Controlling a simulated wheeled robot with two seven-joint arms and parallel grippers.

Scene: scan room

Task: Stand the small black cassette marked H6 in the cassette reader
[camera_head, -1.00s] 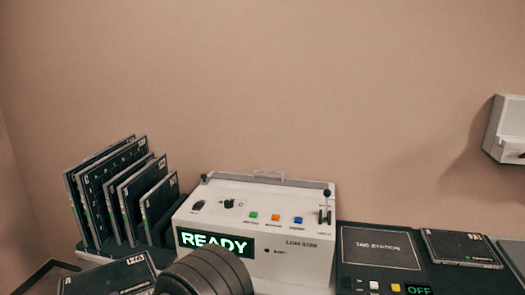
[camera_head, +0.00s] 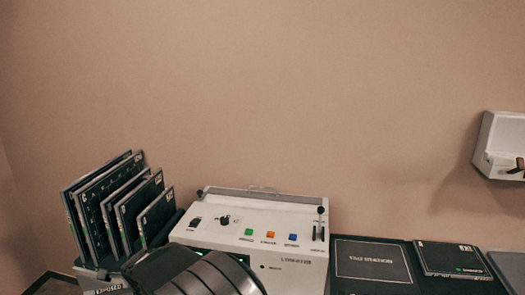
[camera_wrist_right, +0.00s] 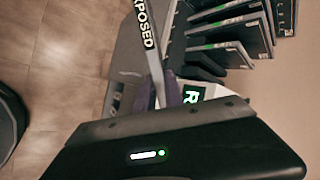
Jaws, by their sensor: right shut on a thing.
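The white reader (camera_head: 285,258) stands on the counter, with coloured buttons and a small lever on top. My right arm covers most of its lit display, which also shows in the right wrist view (camera_wrist_right: 191,93). My right gripper (camera_wrist_right: 163,90) is shut, low beside the reader's left front. In the head view my right arm hides the held thing. My left gripper is not in view.
Several black cassettes (camera_head: 118,205) stand in a rack left of the reader. A strip lettered EXPOSED (camera_wrist_right: 146,28) runs along the rack's front. Right of the reader lie a dark station panel (camera_head: 372,262) and a flat cassette (camera_head: 455,260). A white wall box (camera_head: 502,145) hangs at right.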

